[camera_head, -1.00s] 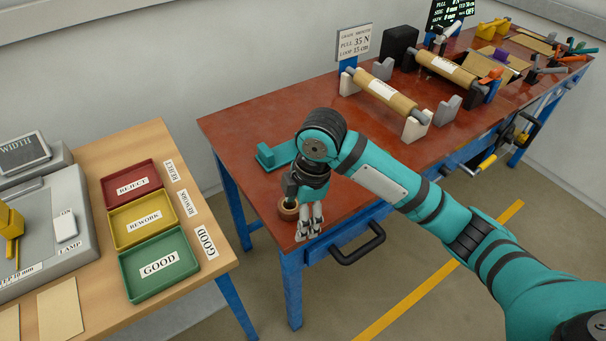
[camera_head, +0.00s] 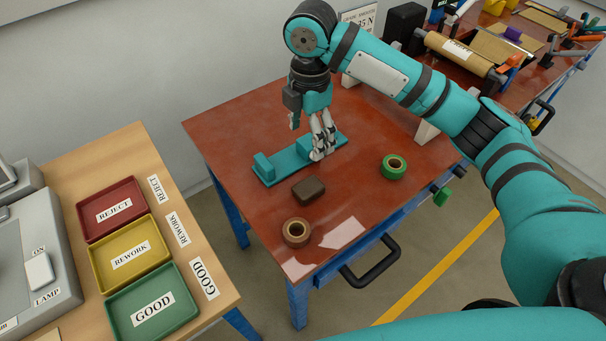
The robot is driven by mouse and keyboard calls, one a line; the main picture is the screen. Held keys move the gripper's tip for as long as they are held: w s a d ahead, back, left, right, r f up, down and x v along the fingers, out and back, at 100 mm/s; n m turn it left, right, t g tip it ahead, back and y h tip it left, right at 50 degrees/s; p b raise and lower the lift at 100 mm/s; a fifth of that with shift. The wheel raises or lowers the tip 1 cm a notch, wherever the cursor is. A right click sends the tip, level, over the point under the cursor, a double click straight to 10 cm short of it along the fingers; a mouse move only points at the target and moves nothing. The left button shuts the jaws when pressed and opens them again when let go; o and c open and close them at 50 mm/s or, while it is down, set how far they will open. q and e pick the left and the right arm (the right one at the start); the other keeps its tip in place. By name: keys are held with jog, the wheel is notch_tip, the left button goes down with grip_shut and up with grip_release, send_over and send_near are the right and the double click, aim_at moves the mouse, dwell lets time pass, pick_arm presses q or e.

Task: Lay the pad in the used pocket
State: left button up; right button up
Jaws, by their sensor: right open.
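A dark brown block (camera_head: 308,190), which looks like the pad, lies flat on the red bench top, in front of a long teal holder (camera_head: 272,174). The holder has a raised block at its left end and another near its middle. I cannot tell which part is the used pocket. My right gripper (camera_head: 318,156) points down at the holder's right part, fingers open, with nothing visible between them. The fingers hide part of the holder, and I cannot tell whether they touch it. My left gripper is out of view.
A brown tape roll (camera_head: 296,232) and a pale sheet (camera_head: 343,233) lie near the front edge of the red bench (camera_head: 235,120). A green tape roll (camera_head: 393,166) lies to the right. Reject, rework and good trays (camera_head: 151,302) stand on the left table.

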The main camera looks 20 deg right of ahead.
jog(key=p, duration=0.2)
send_over(309, 186)
jog(key=f, duration=0.8)
jog(key=shift+s, duration=0.2)
jog(key=f, duration=0.2)
jog(key=shift+w+f, duration=0.2)
jog(key=shift+f, duration=0.65)
jog(key=shift+s+f+p, duration=0.1)
jog(key=shift+f+p, duration=0.25)
jog(key=shift+p, duration=0.15)
notch_tip(309, 186, down, 4)
jog(key=shift+r+p, duration=0.15)
jog(key=shift+p, duration=0.45)
jog(key=shift+f, duration=0.35)
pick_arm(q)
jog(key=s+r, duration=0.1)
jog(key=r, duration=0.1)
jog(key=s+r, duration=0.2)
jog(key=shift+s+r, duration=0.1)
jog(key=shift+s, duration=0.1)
pick_arm(e)
jog(key=c, duration=1.1)
